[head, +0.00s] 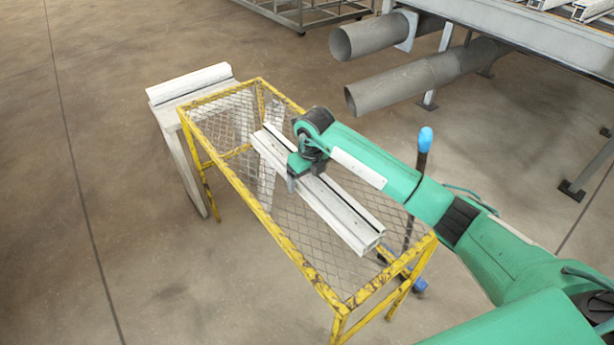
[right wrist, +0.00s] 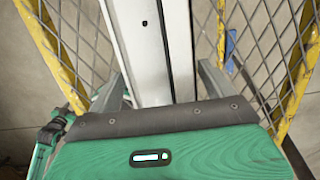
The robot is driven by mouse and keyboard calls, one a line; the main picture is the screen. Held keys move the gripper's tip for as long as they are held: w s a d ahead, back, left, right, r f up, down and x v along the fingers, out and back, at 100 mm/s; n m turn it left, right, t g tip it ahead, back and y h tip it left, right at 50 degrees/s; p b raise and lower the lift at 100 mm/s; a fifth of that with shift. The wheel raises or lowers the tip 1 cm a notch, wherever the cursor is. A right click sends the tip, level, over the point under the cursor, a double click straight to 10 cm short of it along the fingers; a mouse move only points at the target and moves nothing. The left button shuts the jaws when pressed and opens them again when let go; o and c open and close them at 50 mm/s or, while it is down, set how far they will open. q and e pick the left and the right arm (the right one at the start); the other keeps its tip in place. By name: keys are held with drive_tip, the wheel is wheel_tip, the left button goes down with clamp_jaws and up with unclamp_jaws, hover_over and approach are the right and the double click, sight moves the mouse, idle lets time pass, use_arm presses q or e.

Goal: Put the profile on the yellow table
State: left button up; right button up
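A long pale profile (head: 343,212) with a dark groove lies diagonally over the mesh top of the yellow table (head: 250,197). It looks level, but I cannot tell whether it rests on the mesh or hangs just above it. My right gripper (head: 298,178) is over its middle, with the fingers pointing down on either side. In the right wrist view, the profile (right wrist: 155,45) runs between the two fingers, very close to both. Whether they press on it is not clear. My left gripper is not in view.
A second pale profile (head: 190,82) lies on a narrow grey stand (head: 184,160) left of the table. Large grey pipes (head: 425,75) stick out from a rack at the upper right. A blue-capped post (head: 425,140) stands by the table's right side. Open floor lies left and in front.

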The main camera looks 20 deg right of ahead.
sight(311, 180)
drive_tip(key=shift+r, duration=0.1)
drive_tip(key=shift+r, duration=0.35)
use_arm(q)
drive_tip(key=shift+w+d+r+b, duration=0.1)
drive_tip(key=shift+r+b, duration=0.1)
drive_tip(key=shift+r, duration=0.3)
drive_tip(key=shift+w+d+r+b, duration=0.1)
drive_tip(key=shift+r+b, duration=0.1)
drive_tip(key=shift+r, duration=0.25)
use_arm(e)
wheel_tip(311, 180, up, 11)
drive_tip(key=s, duration=0.1)
drive_tip(key=shift+s+d+r, duration=0.15)
drive_tip(key=shift+s+d, duration=0.15)
drive_tip(key=shift+s, duration=0.05)
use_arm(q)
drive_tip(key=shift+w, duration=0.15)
